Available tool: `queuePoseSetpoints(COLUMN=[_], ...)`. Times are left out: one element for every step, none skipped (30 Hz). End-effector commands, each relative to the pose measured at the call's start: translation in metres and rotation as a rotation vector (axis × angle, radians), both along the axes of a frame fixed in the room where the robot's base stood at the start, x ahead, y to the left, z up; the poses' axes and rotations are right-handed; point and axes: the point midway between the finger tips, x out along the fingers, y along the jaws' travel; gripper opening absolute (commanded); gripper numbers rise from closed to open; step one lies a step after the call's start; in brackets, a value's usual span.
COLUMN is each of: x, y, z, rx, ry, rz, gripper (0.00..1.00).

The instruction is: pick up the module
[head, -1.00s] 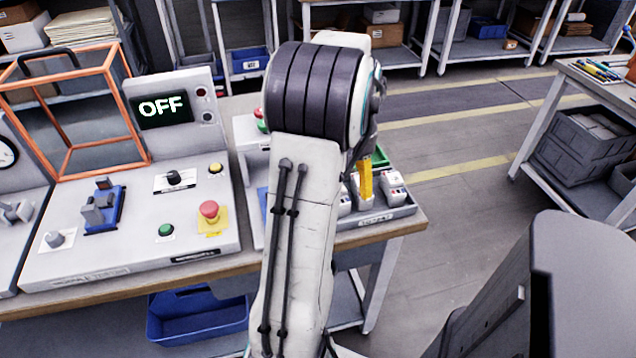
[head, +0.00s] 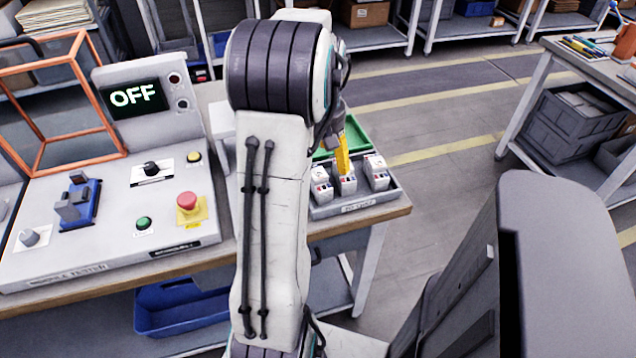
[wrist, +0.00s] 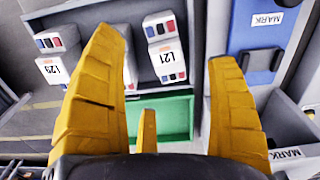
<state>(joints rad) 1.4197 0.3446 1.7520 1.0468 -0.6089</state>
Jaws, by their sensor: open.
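Three white modules stand in a grey tray (head: 350,207) at the right end of the bench: a left one (head: 321,187), a middle one (head: 346,184) and a right one (head: 376,172). My gripper (head: 343,158) is above the tray, its yellow finger in front of the middle module. In the wrist view my gripper (wrist: 166,50) is open and empty. A module marked L21 (wrist: 166,50) shows between the fingers. One marked L29 (wrist: 58,55) is left of the left finger. Another module (wrist: 124,45) is partly hidden behind that finger. I cannot tell whether the fingers touch any module.
A green tray (head: 350,143) lies behind the modules. The module tester (head: 110,220), its screen reading OFF, stands left on the bench. In the wrist view a blue plate (wrist: 262,35) and a grey bin (wrist: 285,120) lie right. A blue crate (head: 180,305) is below the bench.

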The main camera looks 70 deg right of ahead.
Motion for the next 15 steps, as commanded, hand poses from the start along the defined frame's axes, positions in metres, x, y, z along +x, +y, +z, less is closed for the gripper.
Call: queuePoseSetpoints(x=[0.000,0.000,-0.001,-0.001,-0.002,-0.002,-0.002,-0.002,-0.003,-0.002,-0.002,-0.002,-0.002,-0.002,-0.002], y=[0.000,0.001,0.001,0.002,0.002,0.003,0.003,0.004,0.004,0.003,0.003,0.004,0.003,0.003,0.003], z=[-0.004,-0.006,-0.010,-0.014,-0.018,-0.023,-0.027,-0.031,-0.035,-0.039,-0.041,-0.045,-0.047,-0.048,-0.050], rx=[0.001,0.000,0.001,0.002,0.001,0.001,0.001,0.001,0.001,0.001,0.001,0.001,0.001,0.000,-0.001], ry=[0.001,0.000,0.000,0.001,0.000,0.000,0.000,0.000,0.000,0.000,0.000,0.000,0.001,0.000,0.000], rz=[-0.001,-0.001,-0.001,-0.001,-0.002,-0.002,-0.002,-0.002,-0.002,-0.002,-0.002,-0.002,-0.002,-0.002,-0.002], gripper=[0.81,0.81,0.81,0.81,0.81,0.81,0.81,0.81,0.81,0.81,0.81,0.81,0.81,0.81,0.81])
